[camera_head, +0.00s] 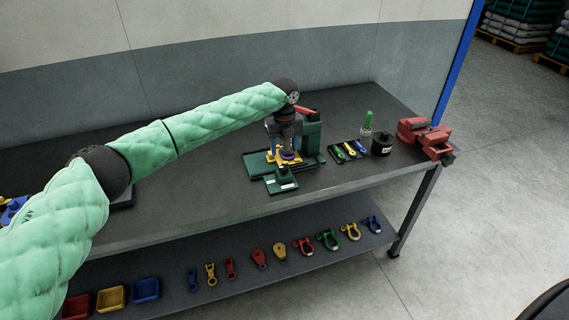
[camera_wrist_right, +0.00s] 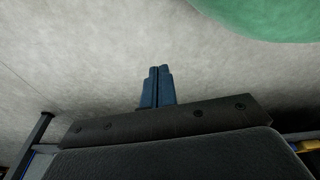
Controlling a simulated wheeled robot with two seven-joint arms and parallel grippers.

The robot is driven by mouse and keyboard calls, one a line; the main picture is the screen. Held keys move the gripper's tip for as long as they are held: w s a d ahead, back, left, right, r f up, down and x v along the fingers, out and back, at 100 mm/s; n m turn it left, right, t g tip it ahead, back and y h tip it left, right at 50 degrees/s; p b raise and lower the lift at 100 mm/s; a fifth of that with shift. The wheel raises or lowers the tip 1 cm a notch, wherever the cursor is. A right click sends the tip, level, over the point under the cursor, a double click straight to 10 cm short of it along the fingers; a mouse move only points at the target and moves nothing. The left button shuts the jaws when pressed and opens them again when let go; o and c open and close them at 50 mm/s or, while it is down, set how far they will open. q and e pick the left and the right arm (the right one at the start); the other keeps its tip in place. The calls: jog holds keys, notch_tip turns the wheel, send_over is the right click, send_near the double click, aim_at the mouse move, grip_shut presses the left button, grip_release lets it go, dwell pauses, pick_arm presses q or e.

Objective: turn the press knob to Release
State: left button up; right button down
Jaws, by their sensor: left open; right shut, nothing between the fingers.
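The green press (camera_head: 312,134) stands on the workbench, with a red part on top. Its base carries a yellow piece and a small purple part under my left gripper. A small green box with white labels (camera_head: 281,182) sits at the front of the base; a knob on it is too small to read. My left gripper (camera_head: 289,155) points down at the press, over the yellow piece, and its fingertips are hard to make out. My right gripper (camera_wrist_right: 156,85) is shut and empty in the right wrist view, over bare floor.
Right of the press are a tray of small tools (camera_head: 348,151), a green-topped bottle (camera_head: 367,122), a black pot (camera_head: 382,144) and a red vise (camera_head: 426,137). The lower shelf (camera_head: 225,294) holds several shackles and trays.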

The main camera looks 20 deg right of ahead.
aim_at(284, 166)
pick_arm(q)
jog(key=shift+f+p, duration=1.75)
jog(key=shift+f, duration=2.1)
pick_arm(e)
jog(key=s+d+f, duration=0.1)
jog(key=s+f, duration=0.1)
jog(key=s, duration=0.5)
jog(key=shift+s+d+f, duration=0.15)
jog(key=shift+s+d, duration=0.25)
pick_arm(q)
jog(key=c, duration=1)
pick_arm(e)
jog(key=shift+s, duration=0.1)
